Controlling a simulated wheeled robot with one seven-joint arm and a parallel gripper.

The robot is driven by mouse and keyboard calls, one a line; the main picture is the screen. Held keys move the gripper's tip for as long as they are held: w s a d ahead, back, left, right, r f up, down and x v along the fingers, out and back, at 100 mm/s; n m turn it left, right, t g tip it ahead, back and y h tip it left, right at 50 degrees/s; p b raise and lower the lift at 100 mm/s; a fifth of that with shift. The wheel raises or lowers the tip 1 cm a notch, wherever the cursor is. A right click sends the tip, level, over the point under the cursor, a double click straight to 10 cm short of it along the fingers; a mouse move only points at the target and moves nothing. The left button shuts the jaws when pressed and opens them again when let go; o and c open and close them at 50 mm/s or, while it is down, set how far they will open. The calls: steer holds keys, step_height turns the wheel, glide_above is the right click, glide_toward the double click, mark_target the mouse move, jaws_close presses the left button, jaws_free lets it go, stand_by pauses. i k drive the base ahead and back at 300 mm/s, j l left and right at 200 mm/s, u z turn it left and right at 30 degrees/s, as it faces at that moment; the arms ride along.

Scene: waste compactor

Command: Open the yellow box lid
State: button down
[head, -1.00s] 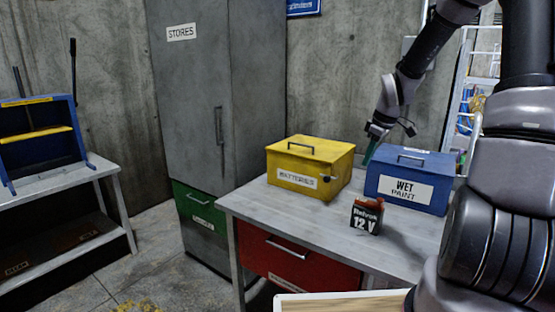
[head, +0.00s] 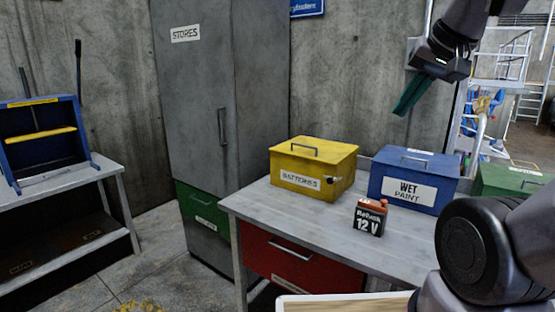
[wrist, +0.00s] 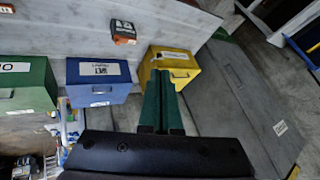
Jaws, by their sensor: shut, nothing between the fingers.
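The yellow box (head: 312,170) stands on the grey workbench with its lid down. It has a handle on top, a "BATTERIES" label and a small latch knob on its front. My gripper (head: 402,108) is up in the air, right of the yellow box and above the blue box, with its green fingers shut and empty. In the wrist view my gripper's fingers (wrist: 168,75) overlap the lower left part of the yellow box (wrist: 177,60) and hide some of it. The gripper is apart from the box.
A blue "WET PAINT" box (head: 413,180) stands right of the yellow box, and a green box (head: 507,180) stands further right. A 12 V battery (head: 370,217) sits in front on the workbench (head: 300,228). A grey cabinet (head: 220,100) stands left; ladders are behind right.

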mark_target(327, 151)
steer(key=i+j, duration=0.6)
steer(key=j, duration=0.2)
steer(key=i+j, duration=0.3)
steer(key=j, duration=0.15)
steer(key=i+l+z, duration=0.05)
